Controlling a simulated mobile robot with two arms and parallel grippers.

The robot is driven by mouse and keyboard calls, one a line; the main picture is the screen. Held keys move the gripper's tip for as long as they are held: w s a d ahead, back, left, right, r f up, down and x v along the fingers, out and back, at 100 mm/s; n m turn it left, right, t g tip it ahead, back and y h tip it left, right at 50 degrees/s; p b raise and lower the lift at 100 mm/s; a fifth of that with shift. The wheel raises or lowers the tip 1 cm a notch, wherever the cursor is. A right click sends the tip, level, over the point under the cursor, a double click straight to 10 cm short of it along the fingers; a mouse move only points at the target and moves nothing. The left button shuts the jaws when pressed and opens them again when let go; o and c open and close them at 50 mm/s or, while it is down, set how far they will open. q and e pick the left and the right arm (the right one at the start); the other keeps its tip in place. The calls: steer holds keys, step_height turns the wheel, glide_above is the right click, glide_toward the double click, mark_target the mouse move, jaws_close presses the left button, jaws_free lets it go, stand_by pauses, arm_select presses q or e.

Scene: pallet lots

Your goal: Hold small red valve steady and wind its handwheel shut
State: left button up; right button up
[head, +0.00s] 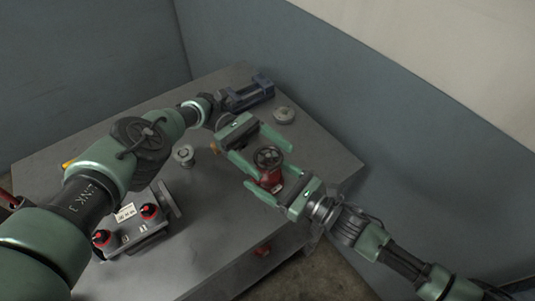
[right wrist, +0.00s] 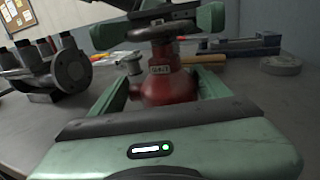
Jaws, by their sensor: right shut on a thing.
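The small red valve (head: 271,178) stands on the grey table, with its dark round handwheel (head: 268,157) on top. In the right wrist view the red valve body (right wrist: 168,86) has a small label, and the handwheel (right wrist: 160,31) is above it. My right gripper (head: 277,185) is shut on the valve body, one finger on each side. My left gripper (head: 267,157) is at handwheel height, its fingers spread on either side of the wheel. A gap seems to show between fingers and wheel. The lower part of the valve is partly hidden by the right gripper.
A blue vise (head: 248,95) and a grey disc (head: 284,115) lie at the table's back. A grey flanged fitting (head: 183,155) stands left of the valve. A grey block with red-capped parts (head: 135,232) is at front left. Walls stand behind and right of the table.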

mark_target(268, 156)
arm_select(q)
steer(key=shift+r, duration=0.1)
step_height(268, 156, up, 10)
steer(key=shift+f, duration=0.1)
stand_by(0.5)
